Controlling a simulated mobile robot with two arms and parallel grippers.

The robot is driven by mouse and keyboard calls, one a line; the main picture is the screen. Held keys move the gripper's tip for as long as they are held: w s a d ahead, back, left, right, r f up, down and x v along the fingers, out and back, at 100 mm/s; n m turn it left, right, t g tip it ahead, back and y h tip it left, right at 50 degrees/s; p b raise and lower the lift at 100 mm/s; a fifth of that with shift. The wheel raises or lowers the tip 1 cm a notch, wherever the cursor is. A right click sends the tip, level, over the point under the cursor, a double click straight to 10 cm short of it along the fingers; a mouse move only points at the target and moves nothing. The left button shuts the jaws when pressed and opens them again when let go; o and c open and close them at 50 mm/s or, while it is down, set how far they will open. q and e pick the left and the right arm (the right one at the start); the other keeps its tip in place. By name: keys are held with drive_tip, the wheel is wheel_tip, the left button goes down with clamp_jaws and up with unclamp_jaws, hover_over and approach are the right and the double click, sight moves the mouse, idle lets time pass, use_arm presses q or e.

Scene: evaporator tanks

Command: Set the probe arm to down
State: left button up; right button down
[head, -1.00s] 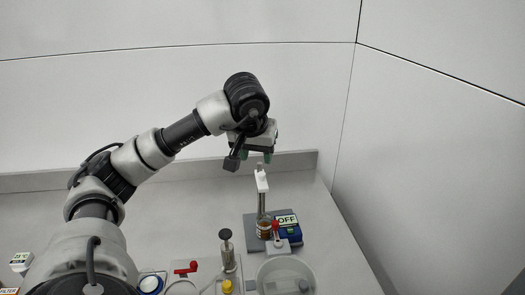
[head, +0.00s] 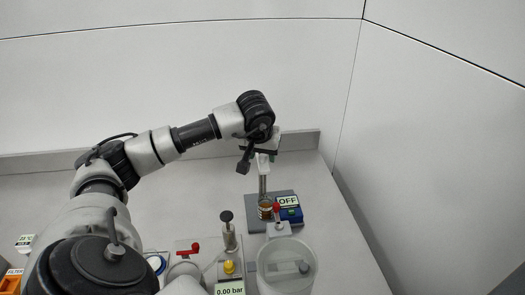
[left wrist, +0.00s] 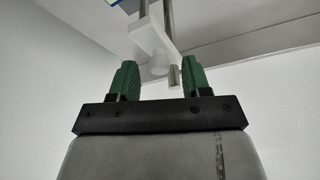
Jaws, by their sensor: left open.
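The probe arm (head: 263,162) is a white piece at the upper part of an upright metal post, over an amber jar (head: 265,209). In the left wrist view the white probe arm (left wrist: 150,38) lies just beyond and between the green fingers, with metal rods beside it. My left gripper (head: 262,152) is open at the top of the post, and its fingers are partly hidden by the wrist in the head view. The left wrist view shows the same gripper (left wrist: 158,70) with a gap between its fingers. Contact cannot be told. My right gripper is not in view.
The back wall is close behind.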

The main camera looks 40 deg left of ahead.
sight(263, 174)
use_arm(q)
drive_tip(key=shift+w+f, duration=0.1)
drive_tip(key=shift+f, duration=0.05)
drive_tip(key=shift+c, duration=0.5)
clamp_jaws()
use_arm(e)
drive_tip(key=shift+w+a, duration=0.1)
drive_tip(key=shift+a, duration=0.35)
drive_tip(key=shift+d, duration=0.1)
